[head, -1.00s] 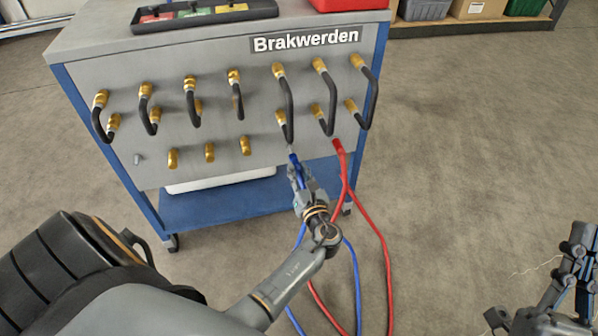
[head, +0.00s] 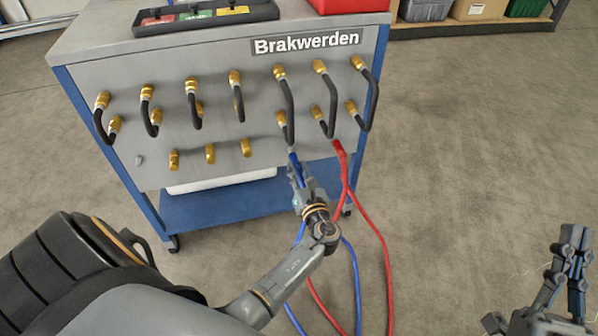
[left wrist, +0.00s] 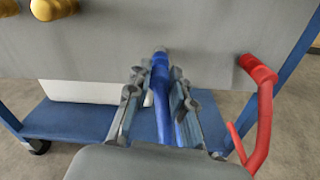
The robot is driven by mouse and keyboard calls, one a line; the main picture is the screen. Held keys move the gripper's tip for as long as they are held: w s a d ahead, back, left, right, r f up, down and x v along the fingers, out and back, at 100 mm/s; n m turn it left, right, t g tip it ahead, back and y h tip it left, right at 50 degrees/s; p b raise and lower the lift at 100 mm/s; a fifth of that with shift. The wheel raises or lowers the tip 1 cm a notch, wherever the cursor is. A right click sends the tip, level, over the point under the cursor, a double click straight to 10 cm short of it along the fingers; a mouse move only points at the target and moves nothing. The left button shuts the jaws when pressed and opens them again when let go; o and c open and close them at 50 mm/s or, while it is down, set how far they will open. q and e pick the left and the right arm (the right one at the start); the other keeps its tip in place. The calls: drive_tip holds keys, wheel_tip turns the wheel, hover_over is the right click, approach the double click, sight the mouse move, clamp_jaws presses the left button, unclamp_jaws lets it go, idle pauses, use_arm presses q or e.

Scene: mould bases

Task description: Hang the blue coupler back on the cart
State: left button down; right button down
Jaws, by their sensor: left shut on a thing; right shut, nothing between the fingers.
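My left gripper (head: 297,176) is shut on the blue coupler (left wrist: 161,88), in front of the lower right part of the cart's grey panel (head: 226,165). In the left wrist view the coupler stands upright between the two fingers, its top close to the panel. Whether it touches a holder there is hidden. A blue hose (head: 351,262) hangs from it toward the floor. A red coupler (head: 339,148) with a red hose (head: 375,230) is on the panel just right of my left gripper. My right gripper (head: 577,240) is shut and empty over the floor at the far right.
The blue-framed cart (head: 228,207) carries several brass fittings with black hose loops above the blue coupler. A tray with coloured labels (head: 205,14) and a red box (head: 345,4) are on top. Bare floor (head: 465,150) lies to the right.

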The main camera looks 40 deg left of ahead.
use_arm(q)
drive_tip(key=shift+w+a, duration=0.1)
drive_tip(key=shift+a, duration=0.05)
use_arm(e)
drive_tip(key=shift+w+f, duration=0.15)
use_arm(q)
drive_tip(key=shift+w+a, duration=0.15)
drive_tip(key=shift+w+a, duration=0.1)
drive_tip(key=shift+a, duration=0.05)
drive_tip(key=shift+w+a, duration=0.1)
use_arm(e)
drive_tip(key=shift+w+f+g, duration=0.2)
drive_tip(key=shift+f+g, duration=0.2)
drive_tip(key=shift+g, duration=0.1)
use_arm(q)
drive_tip(key=shift+w+a, duration=0.15)
drive_tip(key=shift+w+a, duration=0.15)
use_arm(e)
drive_tip(key=shift+w+f, duration=0.2)
use_arm(q)
drive_tip(key=shift+r, duration=0.1)
